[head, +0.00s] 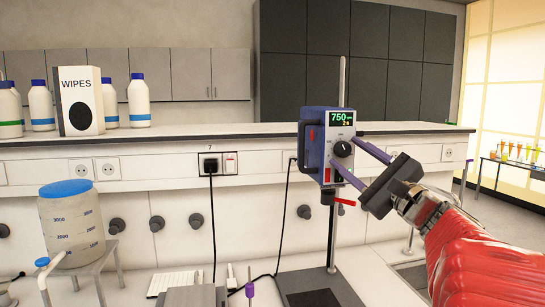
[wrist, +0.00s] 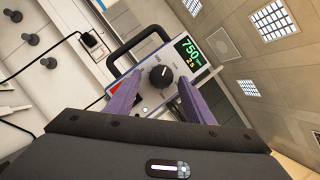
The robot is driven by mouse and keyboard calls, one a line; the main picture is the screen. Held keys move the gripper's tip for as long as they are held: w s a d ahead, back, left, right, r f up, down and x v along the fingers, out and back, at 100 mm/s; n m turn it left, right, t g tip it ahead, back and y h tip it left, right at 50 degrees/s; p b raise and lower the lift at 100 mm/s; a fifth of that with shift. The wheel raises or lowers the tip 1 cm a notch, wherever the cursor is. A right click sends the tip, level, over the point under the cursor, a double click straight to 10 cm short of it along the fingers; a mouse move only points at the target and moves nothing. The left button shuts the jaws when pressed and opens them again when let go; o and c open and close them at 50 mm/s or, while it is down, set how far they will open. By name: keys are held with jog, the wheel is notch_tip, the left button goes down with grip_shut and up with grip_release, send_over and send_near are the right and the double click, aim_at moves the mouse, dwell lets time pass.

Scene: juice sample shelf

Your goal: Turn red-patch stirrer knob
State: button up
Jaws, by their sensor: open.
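The overhead stirrer (head: 316,150) is a blue-sided box with a pale front, clamped on a vertical rod. Its lit display (head: 342,116) reads 750 in green, also in the wrist view (wrist: 194,52). A red patch (wrist: 118,88) shows on its front in the wrist view. The round black knob (head: 343,149) sits below the display; in the wrist view the knob (wrist: 161,77) has a white pointer mark. My gripper (wrist: 160,80) is open, its two purple fingers reaching toward the front, one on each side of the knob. I cannot tell whether they touch it.
The stirrer's rod rises from a dark base plate (head: 320,290). A black cable (head: 284,220) hangs left of it. A ribbed tank with a blue lid (head: 70,188) stands at left. Bottles and a wipes box (head: 80,100) stand on the shelf behind.

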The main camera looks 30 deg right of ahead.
jog(key=shift+s, duration=0.1)
jog(key=v, duration=1.3)
jog(key=shift+s, duration=0.25)
jog(key=shift+f, duration=0.15)
